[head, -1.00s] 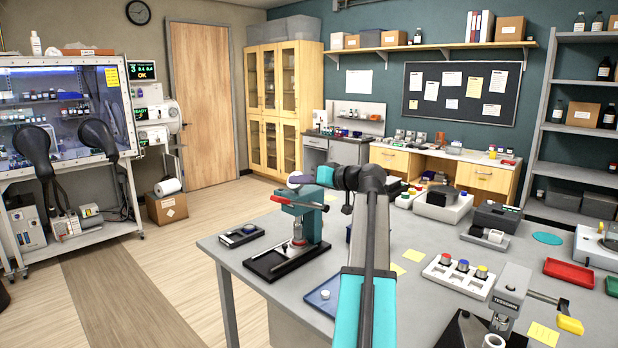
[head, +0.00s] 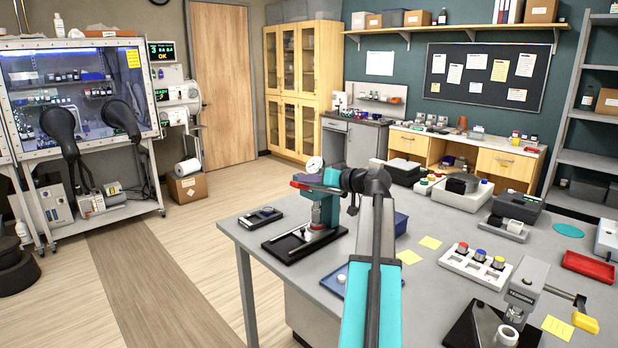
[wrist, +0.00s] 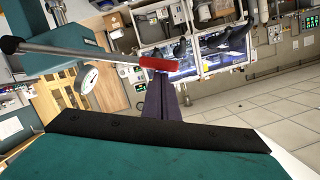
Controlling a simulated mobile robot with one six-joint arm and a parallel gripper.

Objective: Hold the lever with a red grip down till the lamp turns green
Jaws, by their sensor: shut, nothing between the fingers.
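A teal bench press (head: 325,207) stands upright on a black base at the table's left side. Its lever has a red grip (head: 299,185), which also shows in the wrist view (wrist: 161,62) at the end of a metal bar. My gripper (head: 305,178) is shut and empty, close above the red grip. In the wrist view its dark fingers (wrist: 162,78) end right by the grip; I cannot tell whether they touch. A white round dial (head: 314,164) sits behind the fingers. I cannot make out a lamp or its colour.
The grey table (head: 425,285) also holds a small dark box (head: 261,216), a blue tray (head: 334,283), a white button rack (head: 476,264) and a grey device (head: 525,290). The floor left of the table is clear up to the glove box (head: 80,85).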

